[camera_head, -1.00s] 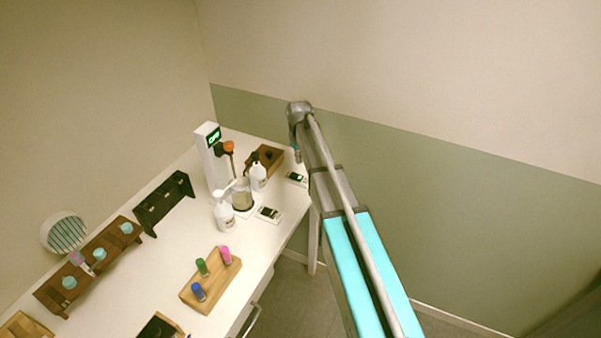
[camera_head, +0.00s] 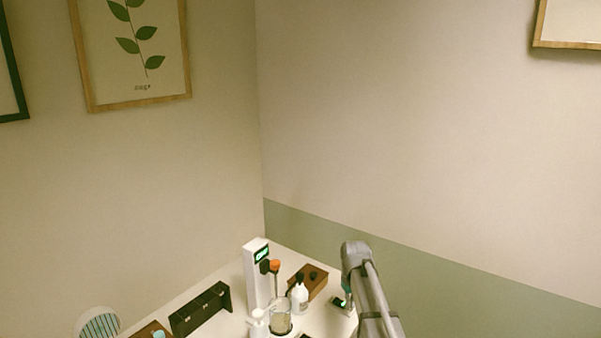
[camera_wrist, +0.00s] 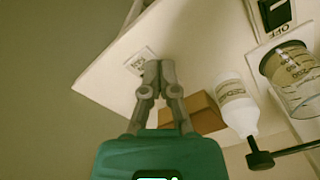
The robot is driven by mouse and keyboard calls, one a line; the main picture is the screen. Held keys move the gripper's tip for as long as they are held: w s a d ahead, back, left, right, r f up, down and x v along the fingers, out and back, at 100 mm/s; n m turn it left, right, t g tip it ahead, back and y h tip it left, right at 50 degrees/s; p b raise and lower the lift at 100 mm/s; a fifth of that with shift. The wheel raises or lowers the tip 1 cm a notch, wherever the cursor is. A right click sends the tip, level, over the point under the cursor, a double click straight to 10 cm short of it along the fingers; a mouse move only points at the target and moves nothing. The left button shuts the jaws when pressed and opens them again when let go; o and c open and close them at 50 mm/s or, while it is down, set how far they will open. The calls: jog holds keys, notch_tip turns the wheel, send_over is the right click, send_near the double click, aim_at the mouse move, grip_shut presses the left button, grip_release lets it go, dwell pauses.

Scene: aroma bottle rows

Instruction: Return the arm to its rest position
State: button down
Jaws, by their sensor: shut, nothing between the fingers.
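My gripper (camera_wrist: 160,72) shows in the wrist view with its two grey fingertips together and nothing between them. Its teal body fills the bottom of that view. In the head view my grey arm rises at the lower right, beside the right edge of the white table (camera_head: 224,275). The gripper itself is mostly hidden or too small to make out there. In the wrist view the fingers overlap the tabletop (camera_wrist: 110,75) and appear clear of the objects on it.
A white stirrer stand (camera_head: 255,280), a beaker (camera_head: 281,318), a white bottle (camera_head: 299,299) and a wooden block (camera_head: 314,283) stand near my arm. A dark rack (camera_head: 200,309) is further left. Walls close the corner behind. The space above the table is clear.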

jog(key=s+d+m, duration=0.1)
jog(key=s+m, duration=0.2)
jog(key=s, duration=1.7)
jog(key=shift+s, duration=0.4)
